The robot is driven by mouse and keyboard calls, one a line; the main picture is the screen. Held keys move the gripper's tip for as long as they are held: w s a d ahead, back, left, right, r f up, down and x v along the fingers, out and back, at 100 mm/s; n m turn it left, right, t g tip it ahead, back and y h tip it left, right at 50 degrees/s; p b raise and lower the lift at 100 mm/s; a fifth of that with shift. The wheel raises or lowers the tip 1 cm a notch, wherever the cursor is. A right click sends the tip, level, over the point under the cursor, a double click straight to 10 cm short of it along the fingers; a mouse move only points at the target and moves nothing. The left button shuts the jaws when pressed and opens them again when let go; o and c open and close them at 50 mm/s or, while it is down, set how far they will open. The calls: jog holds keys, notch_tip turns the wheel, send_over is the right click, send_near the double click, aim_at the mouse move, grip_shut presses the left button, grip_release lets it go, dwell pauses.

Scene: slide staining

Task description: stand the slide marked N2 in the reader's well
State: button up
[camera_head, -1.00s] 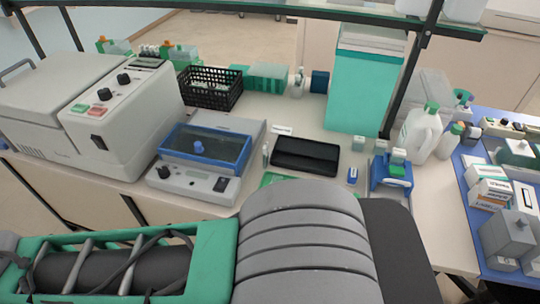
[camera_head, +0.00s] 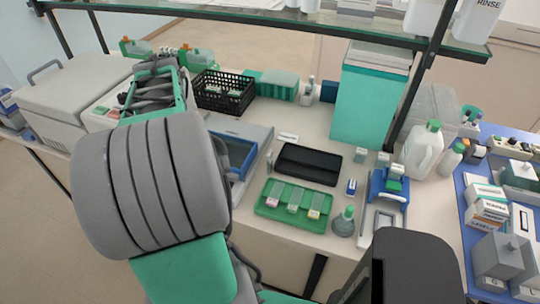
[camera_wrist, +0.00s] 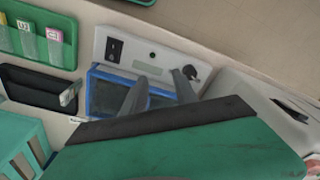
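A green tray (camera_head: 262,208) holds three slides with pink (camera_head: 272,203), green (camera_head: 292,208) and yellow (camera_head: 314,213) labels. The tray (camera_wrist: 74,22) and its slides show at upper left in the wrist view; I cannot read which is N2. I cannot tell for sure which device is the reader. A blue-and-white device (camera_head: 378,190) with a green-topped block stands right of the tray.
A black case (camera_head: 308,163) lies behind the tray, with a small upright clear piece (camera_head: 270,161) at its left. A flask (camera_head: 343,222) stands right of the tray. A black basket (camera_head: 224,92), a teal box (camera_head: 370,105) and a white jug (camera_head: 422,147) stand farther back.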

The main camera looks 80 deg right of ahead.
aim_at(270, 153)
jog(key=s+d+m, duration=0.1)
jog(key=s+d, duration=0.1)
jog(key=s+d+m, duration=0.1)
jog(key=s+d, duration=0.2)
jog(key=s+d+m, duration=0.1)
jog(key=s+d, duration=0.1)
jog(key=shift+s+d+r+p, duration=0.15)
jog(key=shift+s+r+p, duration=0.1)
jog(key=shift+r+p, duration=0.15)
jog(key=s+d+m, duration=0.1)
jog(key=s+d, duration=0.1)
jog(key=s, duration=0.2)
jog(key=s+d+m, duration=0.1)
jog(key=s+d, duration=0.1)
jog(key=s, duration=0.2)
jog(key=s+d+m+y+p, duration=0.1)
jog(key=s+d, duration=0.1)
jog(key=s, duration=0.1)
jog(key=shift+s+d+f+m+g, duration=0.15)
jog(key=shift+s+f+m+g, duration=0.15)
jog(key=shift+s, duration=0.1)
notch_tip(270, 153, down, 7)
jog(key=shift+f+p, duration=0.15)
jog(key=shift+p, duration=1)
jog(key=shift+f, duration=0.25)
grip_shut()
